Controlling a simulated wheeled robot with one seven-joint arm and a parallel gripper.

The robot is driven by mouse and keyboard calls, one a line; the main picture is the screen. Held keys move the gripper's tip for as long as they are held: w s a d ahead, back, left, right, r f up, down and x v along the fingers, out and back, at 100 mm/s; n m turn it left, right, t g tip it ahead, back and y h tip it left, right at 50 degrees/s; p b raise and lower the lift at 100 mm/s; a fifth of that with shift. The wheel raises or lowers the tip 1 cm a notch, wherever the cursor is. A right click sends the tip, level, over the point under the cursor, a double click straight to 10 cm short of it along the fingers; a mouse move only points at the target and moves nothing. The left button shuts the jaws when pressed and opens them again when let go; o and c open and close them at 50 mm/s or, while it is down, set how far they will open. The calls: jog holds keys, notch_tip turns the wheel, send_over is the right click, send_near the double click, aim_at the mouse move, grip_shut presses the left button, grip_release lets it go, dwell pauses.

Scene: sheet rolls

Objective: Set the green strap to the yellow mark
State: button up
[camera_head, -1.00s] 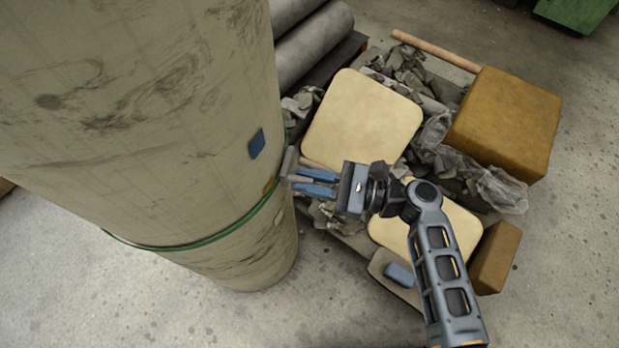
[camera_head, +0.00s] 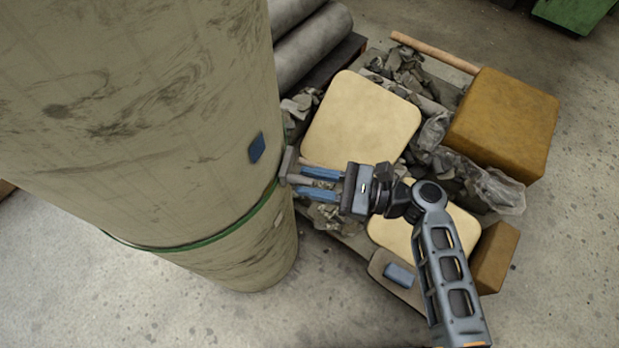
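The green strap (camera_head: 205,241) runs around the lower part of a large upright beige roll (camera_head: 150,120). Its right end goes up toward a grey handle-like piece (camera_head: 288,163) at the roll's right edge. My gripper (camera_head: 305,184) is beside that edge, pointing left, with its blue fingers apart. The grey piece is at the fingertips; whether they touch it I cannot tell. I cannot make out the yellow mark clearly; the area by the fingertips is partly hidden.
A low pallet of grey rubble (camera_head: 405,70) lies right of the roll, with cream pads (camera_head: 360,118), a brown block (camera_head: 503,122) and a wooden rod (camera_head: 435,52). Grey rolls (camera_head: 315,45) lie behind. The concrete floor (camera_head: 330,310) in front is clear.

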jog(key=v, duration=0.7)
dwell(0.4)
jog(key=s+f+t+h, duration=0.2)
jog(key=s+f+h, duration=0.4)
jog(key=s+f, duration=0.25)
jog(key=s+d+f+n+t+h, duration=0.2)
jog(key=s+d+n+h, duration=0.4)
jog(key=s, duration=0.3)
jog(key=s+d+r+n+t+h, duration=0.3)
jog(key=s+d+r+n+h, duration=0.3)
jog(key=r, duration=0.3)
jog(key=s+r+n+t, duration=0.1)
jog(key=s+r+n, duration=0.1)
jog(key=r, duration=0.6)
jog(key=s+d+r+n+t, duration=0.1)
jog(key=s+r+n+t, duration=0.1)
jog(key=r, duration=0.6)
jog(key=s+n, duration=0.1)
jog(key=n, duration=0.1)
jog(key=shift+n+t+y, duration=0.3)
jog(key=shift+n, duration=0.1)
